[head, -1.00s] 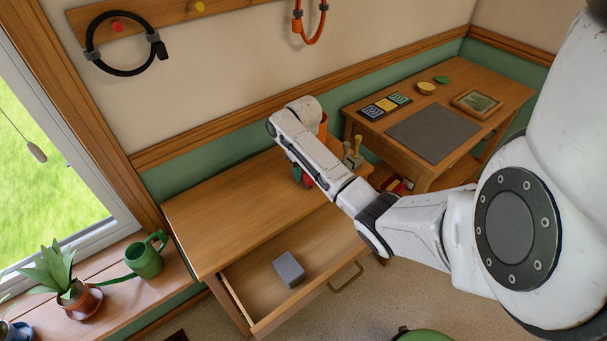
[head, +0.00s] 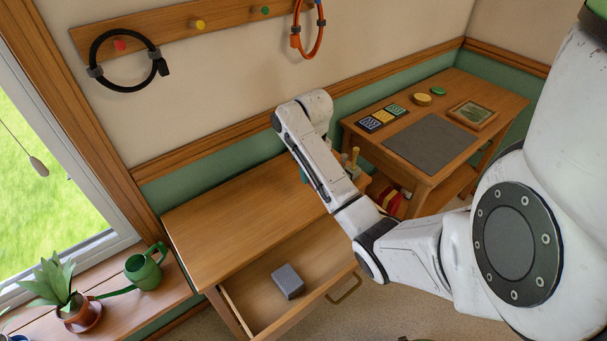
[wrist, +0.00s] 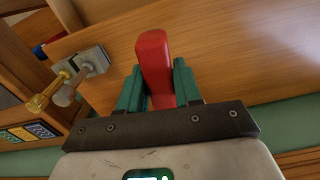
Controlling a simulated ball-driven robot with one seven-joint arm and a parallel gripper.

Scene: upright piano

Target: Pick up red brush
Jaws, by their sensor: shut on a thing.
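The red brush (wrist: 153,48) shows in the wrist view as a red, rounded bar between the teal fingers of my gripper (wrist: 160,82). My gripper is shut on it. The brush reaches past the fingertips, with the wooden desk top behind it. Its lower part is hidden between the fingers and I see no bristles. In the head view my white forearm hides the brush and nearly all of my gripper, over the right end of the desk (head: 215,205).
The desk's drawer (head: 255,310) is open and holds a grey block (head: 288,281). Handled tools (wrist: 62,88) stand beside my gripper. A side table at right bears a grey mat (head: 432,143) and small items. The desk's left top is clear.

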